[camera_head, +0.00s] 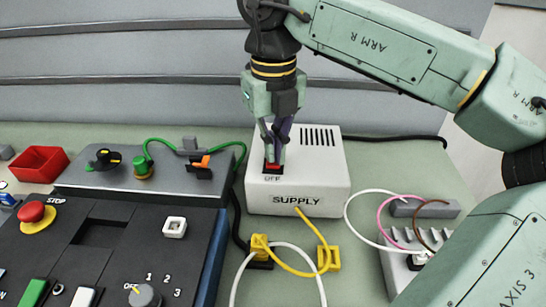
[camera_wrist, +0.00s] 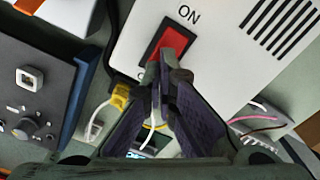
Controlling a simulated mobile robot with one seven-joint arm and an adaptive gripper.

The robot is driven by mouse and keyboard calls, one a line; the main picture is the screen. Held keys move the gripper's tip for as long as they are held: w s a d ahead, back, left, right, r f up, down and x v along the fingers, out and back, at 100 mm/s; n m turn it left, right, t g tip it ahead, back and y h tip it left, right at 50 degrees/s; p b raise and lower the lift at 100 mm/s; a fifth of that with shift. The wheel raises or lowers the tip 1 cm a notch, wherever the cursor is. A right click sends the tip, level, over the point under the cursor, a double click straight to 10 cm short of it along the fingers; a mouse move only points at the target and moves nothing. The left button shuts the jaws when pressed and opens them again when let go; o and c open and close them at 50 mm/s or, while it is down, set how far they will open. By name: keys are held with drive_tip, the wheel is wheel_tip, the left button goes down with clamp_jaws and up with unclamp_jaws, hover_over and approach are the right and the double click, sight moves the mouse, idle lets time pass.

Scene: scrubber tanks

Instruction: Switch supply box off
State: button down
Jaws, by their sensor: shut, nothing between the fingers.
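The white supply box (camera_head: 318,186) stands on the bench, marked SUPPLY on its front and OFF at the near edge of its top. In the wrist view the box (camera_wrist: 216,62) shows ON beyond its red rocker switch (camera_wrist: 170,44), set in a black frame. My gripper (camera_head: 273,160) is shut and empty, pointing down over the switch. In the wrist view my gripper's fingertips (camera_wrist: 165,76) are at the OFF end of the rocker and hide part of it and most of the OFF label. I cannot tell whether they touch it.
A grey panel (camera_head: 100,185) with knobs and green and orange parts lies left of the box. A dark control panel (camera_head: 115,235) with a red stop button (camera_head: 31,211) is at front left. Yellow connectors (camera_head: 328,259) and cables lie in front. A terminal block (camera_head: 405,268) is at right.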

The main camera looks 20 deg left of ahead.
drive_tip(key=shift+f+b, duration=0.5)
drive_tip(key=shift+f, duration=0.2)
idle(0.3)
drive_tip(key=shift+r+p, duration=2.65)
drive_tip(key=shift+r, duration=0.95)
drive_tip(key=shift+f, duration=0.1)
